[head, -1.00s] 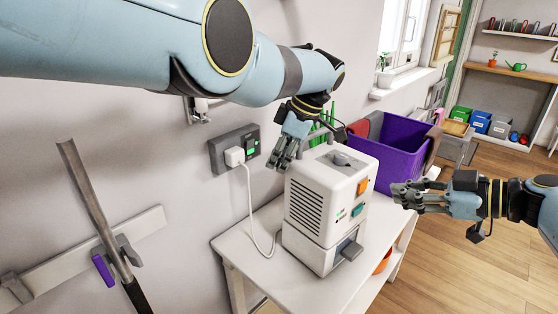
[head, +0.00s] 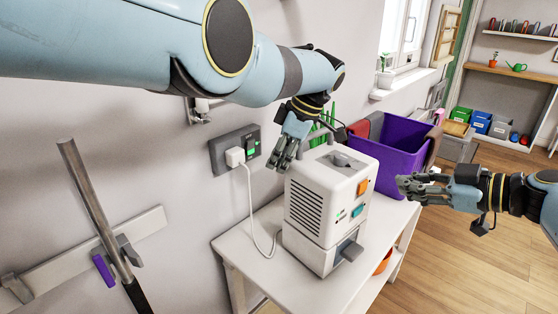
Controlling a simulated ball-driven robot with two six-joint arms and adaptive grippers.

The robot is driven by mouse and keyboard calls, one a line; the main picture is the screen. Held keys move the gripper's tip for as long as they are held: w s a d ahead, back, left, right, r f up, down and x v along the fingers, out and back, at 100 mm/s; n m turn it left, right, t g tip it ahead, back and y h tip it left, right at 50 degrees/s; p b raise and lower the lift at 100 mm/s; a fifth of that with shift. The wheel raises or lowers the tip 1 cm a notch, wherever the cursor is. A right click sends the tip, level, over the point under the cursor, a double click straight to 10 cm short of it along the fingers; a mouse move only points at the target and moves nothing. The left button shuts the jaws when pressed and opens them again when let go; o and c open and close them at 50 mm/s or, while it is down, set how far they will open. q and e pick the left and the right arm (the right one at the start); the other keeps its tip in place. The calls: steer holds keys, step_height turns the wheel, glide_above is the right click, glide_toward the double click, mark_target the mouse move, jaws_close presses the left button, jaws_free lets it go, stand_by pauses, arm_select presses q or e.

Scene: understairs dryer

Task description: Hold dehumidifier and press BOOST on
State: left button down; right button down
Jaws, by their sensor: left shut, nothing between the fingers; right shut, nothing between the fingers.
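The white dehumidifier (head: 305,207) stands upright on a white table. Its front has an orange button (head: 363,187) above a teal button (head: 357,210), with small dark marks beside them. I cannot read which button is BOOST. My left gripper (head: 283,166) is shut and empty, pointing down at the dehumidifier's upper left rear edge; I cannot tell if it touches. My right gripper (head: 402,186) is shut and empty, pointing left, in the air to the right of the dehumidifier's front and apart from it.
The white cord runs to a plug (head: 235,157) in a wall socket (head: 220,150) on the left. A purple crate (head: 396,165) stands behind the dehumidifier. The white table (head: 262,283) has a bare front edge. A long pole leans at the left wall.

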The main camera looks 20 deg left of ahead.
steer(key=w+d+m+t+h, duration=0.2)
steer(key=d+t, duration=0.1)
steer(key=t, duration=0.1)
steer(key=t+h, duration=0.1)
glide_toward(366, 191)
steer(key=shift+m, duration=0.4)
steer(key=x, duration=0.4)
steer(key=shift+w+a, duration=0.15)
steer(key=shift+a, duration=0.1)
steer(key=shift+a, duration=0.1)
stand_by(0.8)
steer(key=shift+w+a, duration=0.2)
steer(key=shift+a, duration=0.1)
steer(key=shift+a, duration=0.15)
stand_by(0.3)
steer(key=shift+s+d, duration=0.25)
steer(key=shift+d, duration=0.3)
steer(key=shift+d, duration=0.1)
